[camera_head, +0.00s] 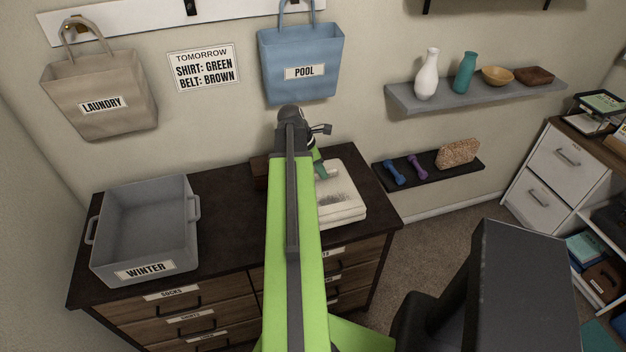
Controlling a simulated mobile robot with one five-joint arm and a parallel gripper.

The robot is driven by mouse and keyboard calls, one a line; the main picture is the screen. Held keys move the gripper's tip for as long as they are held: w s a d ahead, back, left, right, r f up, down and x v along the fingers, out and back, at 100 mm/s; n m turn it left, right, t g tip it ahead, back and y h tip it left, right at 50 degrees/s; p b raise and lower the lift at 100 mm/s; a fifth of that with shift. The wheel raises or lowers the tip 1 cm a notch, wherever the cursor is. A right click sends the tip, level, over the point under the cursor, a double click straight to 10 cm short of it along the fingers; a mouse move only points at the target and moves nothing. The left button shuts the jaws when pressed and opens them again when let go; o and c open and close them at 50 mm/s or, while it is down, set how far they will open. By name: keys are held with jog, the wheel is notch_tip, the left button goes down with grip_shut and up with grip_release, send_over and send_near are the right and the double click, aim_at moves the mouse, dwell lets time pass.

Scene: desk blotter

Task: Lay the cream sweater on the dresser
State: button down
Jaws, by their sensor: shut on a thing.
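The cream sweater (344,204) is a folded, pale stack at the right end of the dark-topped dresser (228,230). A grey patch shows on its upper face, and my arm hides its left part. My arm reaches up the middle of the view and bends down at its far end. My gripper (320,172) is at the sweater's back left edge, shut on the sweater; its fingertips are mostly hidden. The sweater looks to be at or just above the dresser top; I cannot tell whether it touches.
A grey bin labelled WINTER (146,226) stands on the dresser's left. A brown object (260,172) sits behind my arm. LAUNDRY (100,100) and POOL (300,68) bags hang above. A low shelf (430,176) with dumbbells is to the right. Dresser top between bin and arm is clear.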

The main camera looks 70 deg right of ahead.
aim_at(319, 178)
notch_tip(319, 178, down, 4)
jog(key=b, duration=0.3)
jog(key=shift+w, duration=0.15)
jog(key=shift+w+a+r, duration=0.1)
jog(key=shift+w+r, duration=0.05)
jog(key=shift+r, duration=0.05)
jog(key=shift+f, duration=0.25)
jog(key=c, duration=1.3)
grip_release()
jog(key=shift+r, duration=0.1)
jog(key=shift+r, duration=0.1)
jog(key=shift+r+p, duration=0.25)
jog(key=shift+p, duration=0.05)
jog(key=p+v, duration=1)
jog(key=v, duration=0.1)
jog(key=shift+w+r+p, duration=0.25)
jog(key=shift+p, duration=0.1)
jog(key=shift+a, duration=0.2)
